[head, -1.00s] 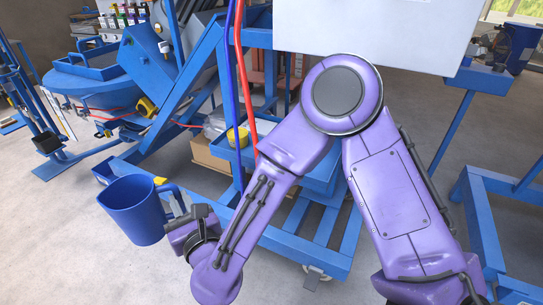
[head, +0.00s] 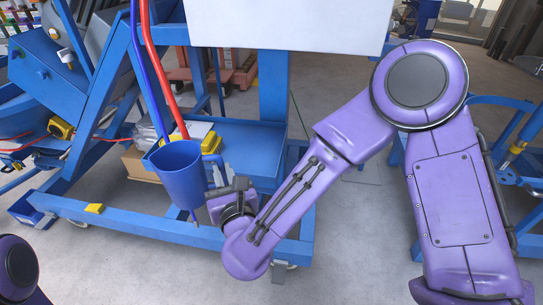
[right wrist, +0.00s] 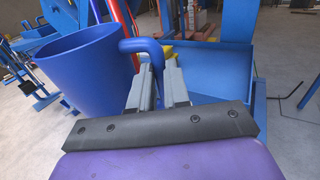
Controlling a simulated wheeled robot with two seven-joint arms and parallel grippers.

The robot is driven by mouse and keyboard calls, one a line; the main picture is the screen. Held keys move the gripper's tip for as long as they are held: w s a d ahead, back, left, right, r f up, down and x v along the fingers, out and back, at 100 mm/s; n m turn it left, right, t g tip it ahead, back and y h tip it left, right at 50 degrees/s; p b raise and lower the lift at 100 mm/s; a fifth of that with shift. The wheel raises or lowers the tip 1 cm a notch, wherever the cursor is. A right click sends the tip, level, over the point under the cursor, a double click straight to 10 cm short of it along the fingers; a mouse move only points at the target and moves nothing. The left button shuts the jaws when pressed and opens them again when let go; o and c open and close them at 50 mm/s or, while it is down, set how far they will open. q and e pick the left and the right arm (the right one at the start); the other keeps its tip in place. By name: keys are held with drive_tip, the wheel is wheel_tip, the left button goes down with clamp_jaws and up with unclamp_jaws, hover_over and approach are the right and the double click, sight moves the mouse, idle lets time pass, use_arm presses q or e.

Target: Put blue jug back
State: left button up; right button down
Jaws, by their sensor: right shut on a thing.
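The blue jug (head: 178,172) hangs upright, or nearly so, in front of the blue machine frame in the head view. My right gripper (head: 222,188) is shut on its handle, on the jug's right side. In the right wrist view the jug (right wrist: 82,70) fills the upper left, and its curved handle (right wrist: 146,46) runs between the two fingers of the gripper (right wrist: 158,84). The jug's inside is mostly hidden. My left gripper is out of the picture; only a bit of purple arm shows at the lower left of the head view.
A blue tray shelf (head: 255,142) on the frame lies behind and right of the jug, with a yellow item (head: 207,137) near its left end. A red hose (head: 152,62) and a blue hose (head: 136,58) hang above. A white panel (head: 300,22) is overhead. Floor in front is clear.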

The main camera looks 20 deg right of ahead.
drive_tip(key=s+d+r+m+g+h, duration=0.1)
drive_tip(key=d+r+m+h, duration=0.35)
drive_tip(key=d+r, duration=0.5)
drive_tip(key=shift+n+h, duration=0.35)
drive_tip(key=shift+h, duration=0.1)
drive_tip(key=w+d+f, duration=0.2)
drive_tip(key=w+f, duration=0.2)
drive_tip(key=w+d+f+b, duration=0.1)
drive_tip(key=w+d+f, duration=0.1)
drive_tip(key=w+f, duration=0.2)
drive_tip(key=w+d+f, duration=0.2)
drive_tip(key=w+f, duration=0.2)
drive_tip(key=f, duration=0.1)
drive_tip(key=shift+w+d+f+b, duration=0.2)
drive_tip(key=shift+w+f+b, duration=0.1)
drive_tip(key=shift+f+b, duration=0.1)
drive_tip(key=shift+s+f+b, duration=0.1)
drive_tip(key=shift+f+b, duration=0.15)
drive_tip(key=shift+b, duration=0.05)
drive_tip(key=c, duration=1.1)
unclamp_jaws()
drive_tip(key=shift+r, duration=0.1)
